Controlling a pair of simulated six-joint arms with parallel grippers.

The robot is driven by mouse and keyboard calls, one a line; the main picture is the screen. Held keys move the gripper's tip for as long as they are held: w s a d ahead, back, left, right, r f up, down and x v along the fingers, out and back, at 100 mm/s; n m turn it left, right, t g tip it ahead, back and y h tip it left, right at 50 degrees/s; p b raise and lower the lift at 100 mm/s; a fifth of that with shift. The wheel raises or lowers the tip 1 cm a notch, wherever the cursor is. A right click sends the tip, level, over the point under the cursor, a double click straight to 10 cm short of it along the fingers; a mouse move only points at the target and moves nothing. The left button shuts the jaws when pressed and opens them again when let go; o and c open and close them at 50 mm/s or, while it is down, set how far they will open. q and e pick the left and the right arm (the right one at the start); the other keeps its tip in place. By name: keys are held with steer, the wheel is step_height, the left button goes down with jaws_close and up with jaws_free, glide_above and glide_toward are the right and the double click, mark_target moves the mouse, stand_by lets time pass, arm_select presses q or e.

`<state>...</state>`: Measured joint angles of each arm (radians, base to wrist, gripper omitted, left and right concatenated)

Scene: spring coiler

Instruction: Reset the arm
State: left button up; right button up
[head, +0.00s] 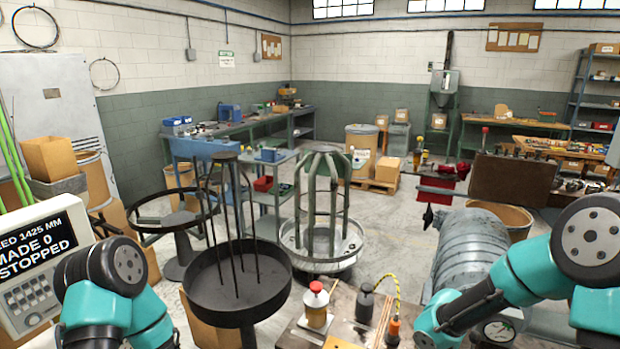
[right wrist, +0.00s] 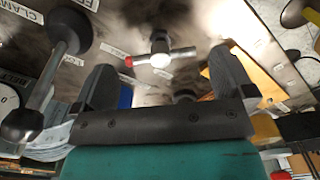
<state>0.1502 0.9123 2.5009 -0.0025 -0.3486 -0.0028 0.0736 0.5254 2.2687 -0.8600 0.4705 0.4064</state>
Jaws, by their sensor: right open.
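My right gripper (right wrist: 166,75) shows in the right wrist view with its two dark fingers wide apart and nothing between them. Beyond the fingers is a worn machine surface with small labels. A metal cross-shaped handle (right wrist: 160,58) with a red end lies beyond the gap, apart from the fingers. A lever with a dark round knob (right wrist: 22,125) stands left of the left finger, near a "CLAMP" label (right wrist: 22,12). Which part is the task's arm, I cannot tell. Both my teal arms show low in the head view, but their grippers are out of that frame.
A control box screen (head: 38,255) at left reads "MADE 0" and "STOPPED". A black round stand (head: 237,285) with upright rods and a grey wire-frame reel (head: 322,210) stand mid-floor. A grey ribbed motor (head: 470,255) is at right.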

step_height(320, 180, up, 16)
step_height(320, 180, down, 18)
steer(key=shift+r, duration=0.1)
steer(key=n, duration=0.4)
steer(key=shift+n, duration=2.5)
